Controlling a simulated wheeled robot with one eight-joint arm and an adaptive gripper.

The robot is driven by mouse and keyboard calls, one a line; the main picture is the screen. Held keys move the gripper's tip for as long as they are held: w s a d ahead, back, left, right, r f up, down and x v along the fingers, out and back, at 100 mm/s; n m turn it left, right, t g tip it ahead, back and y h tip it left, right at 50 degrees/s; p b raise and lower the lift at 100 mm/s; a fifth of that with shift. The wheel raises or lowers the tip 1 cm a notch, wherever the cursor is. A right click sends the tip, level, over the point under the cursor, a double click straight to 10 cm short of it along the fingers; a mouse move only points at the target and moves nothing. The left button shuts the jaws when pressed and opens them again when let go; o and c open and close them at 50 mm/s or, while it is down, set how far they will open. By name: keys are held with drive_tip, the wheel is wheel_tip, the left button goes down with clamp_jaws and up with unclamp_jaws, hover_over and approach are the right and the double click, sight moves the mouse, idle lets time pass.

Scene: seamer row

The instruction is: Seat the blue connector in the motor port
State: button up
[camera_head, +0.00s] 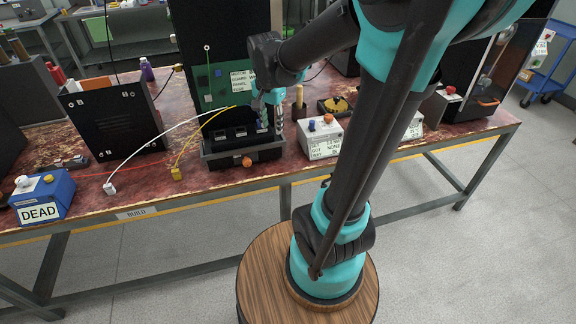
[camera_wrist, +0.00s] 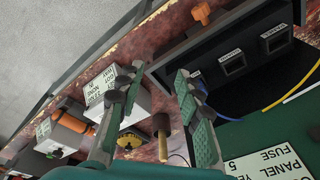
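A white connector (camera_head: 110,188) and a yellow connector (camera_head: 176,174) on cables lie at the bench's front edge. A green panel with a label card (camera_head: 242,80) rises behind the block. A white button box (camera_head: 320,137) stands right; a blue box marked DEAD (camera_head: 42,197) is far left.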

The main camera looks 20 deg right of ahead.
drive_tip(key=s+d+f+n+t, duration=0.2)
drive_tip(key=s+f+n, duration=0.7)
drive_tip(key=s, duration=0.3)
drive_tip(key=shift+s+f+n+y, duration=0.3)
drive_tip(key=shift+s+f, duration=0.1)
drive_tip(key=shift+f, duration=0.15)
drive_tip(key=shift+d, duration=0.1)
idle(2.5)
